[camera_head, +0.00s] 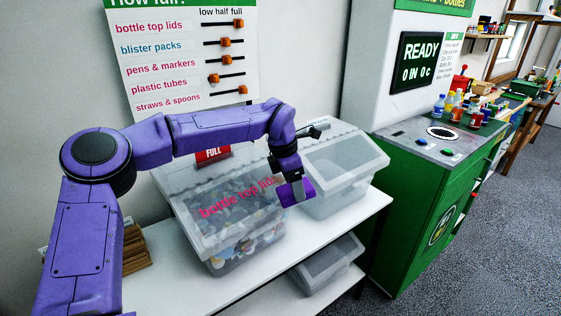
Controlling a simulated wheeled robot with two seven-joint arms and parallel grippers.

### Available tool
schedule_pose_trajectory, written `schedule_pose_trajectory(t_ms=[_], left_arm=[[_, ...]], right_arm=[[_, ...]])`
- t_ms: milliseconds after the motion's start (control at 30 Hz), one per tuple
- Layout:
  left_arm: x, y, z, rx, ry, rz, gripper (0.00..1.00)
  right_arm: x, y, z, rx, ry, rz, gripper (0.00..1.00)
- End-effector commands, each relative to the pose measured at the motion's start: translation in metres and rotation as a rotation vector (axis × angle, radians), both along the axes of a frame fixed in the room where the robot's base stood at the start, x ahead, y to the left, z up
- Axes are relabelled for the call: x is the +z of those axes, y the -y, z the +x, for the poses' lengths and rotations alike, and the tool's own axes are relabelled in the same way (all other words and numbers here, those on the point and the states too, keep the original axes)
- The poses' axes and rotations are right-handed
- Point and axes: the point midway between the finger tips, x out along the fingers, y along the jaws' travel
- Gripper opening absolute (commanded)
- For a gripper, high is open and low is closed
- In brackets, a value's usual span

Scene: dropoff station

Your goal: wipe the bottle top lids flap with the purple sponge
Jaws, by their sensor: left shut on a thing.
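My left arm reaches in from the left, and its gripper (291,176) is shut on the purple sponge (297,191). The sponge is at the right edge of the bottle top lids flap (215,200), near the end of its red lettering. I cannot tell whether the sponge touches the flap. The flap is the clear, sloping front of a see-through bin (245,250) with several coloured lids inside. The flap looks closed. My right gripper is not in view.
A second clear bin (345,190) stands close on the right on the white shelf (225,289). Another bin (328,264) is on the lower shelf. A red FULL tag (212,155) is behind the arm. A green machine (425,190) stands further right. Brown pieces (137,248) lie left.

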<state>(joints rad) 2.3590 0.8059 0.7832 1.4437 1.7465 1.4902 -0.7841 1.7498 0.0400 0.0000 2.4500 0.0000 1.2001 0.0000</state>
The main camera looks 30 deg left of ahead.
Motion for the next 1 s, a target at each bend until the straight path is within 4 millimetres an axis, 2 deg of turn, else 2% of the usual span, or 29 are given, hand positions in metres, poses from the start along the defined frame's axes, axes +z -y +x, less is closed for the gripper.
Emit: schedule_pose_trajectory(t_ms=[300, 400, 500, 600, 667, 867, 1000], left_arm=[[0.032, -0.031, 0.009, 1.125, 0.073, -0.004, 0.43], [0.040, -0.038, 0.010, 1.474, 0.108, 0.009, 0.43], [0.045, -0.043, 0.009, 1.753, 0.143, 0.028, 0.43], [0.047, -0.045, 0.008, 1.925, 0.167, 0.045, 0.43], [0.046, -0.045, 0.007, 1.974, 0.174, 0.050, 0.43], [0.035, -0.049, 0.008, 1.989, 0.173, 0.051, 0.43], [0.019, -0.055, 0.009, 1.989, 0.171, 0.052, 0.43]], right_arm=[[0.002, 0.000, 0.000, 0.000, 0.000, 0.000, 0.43], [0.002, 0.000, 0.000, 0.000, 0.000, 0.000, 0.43], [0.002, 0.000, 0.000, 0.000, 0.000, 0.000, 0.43], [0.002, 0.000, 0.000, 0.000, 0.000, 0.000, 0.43], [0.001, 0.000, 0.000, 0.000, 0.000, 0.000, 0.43], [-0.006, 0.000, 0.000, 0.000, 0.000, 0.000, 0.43], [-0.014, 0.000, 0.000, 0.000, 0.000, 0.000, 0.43]])
